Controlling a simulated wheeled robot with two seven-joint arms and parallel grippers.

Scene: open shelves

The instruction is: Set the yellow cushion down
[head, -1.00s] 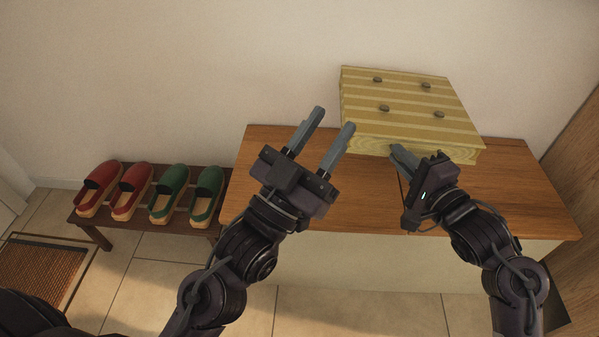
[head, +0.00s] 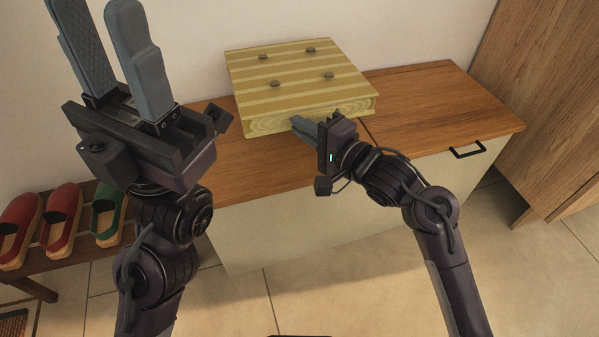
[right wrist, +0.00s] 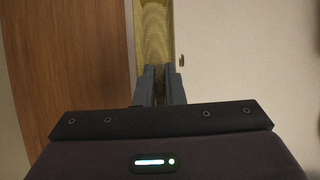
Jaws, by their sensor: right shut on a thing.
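The yellow striped cushion (head: 296,78) is a square pad with several dark buttons, seen in the head view over the back of the wooden bench top. My right gripper (head: 302,128) is shut on its front edge. In the right wrist view the fingers (right wrist: 160,86) close on the cushion's edge (right wrist: 155,35). The cushion looks close to level; whether it touches the bench top (head: 440,105) is hard to tell. My left gripper (head: 106,45) is open and empty, raised at the left and nearer the camera.
A low shoe rack (head: 65,256) with red shoes (head: 62,215) and green shoes (head: 108,215) stands at the left. The bench's right part is clear. A black handle (head: 467,150) is on its front. A tall wooden cabinet (head: 540,100) stands at the right.

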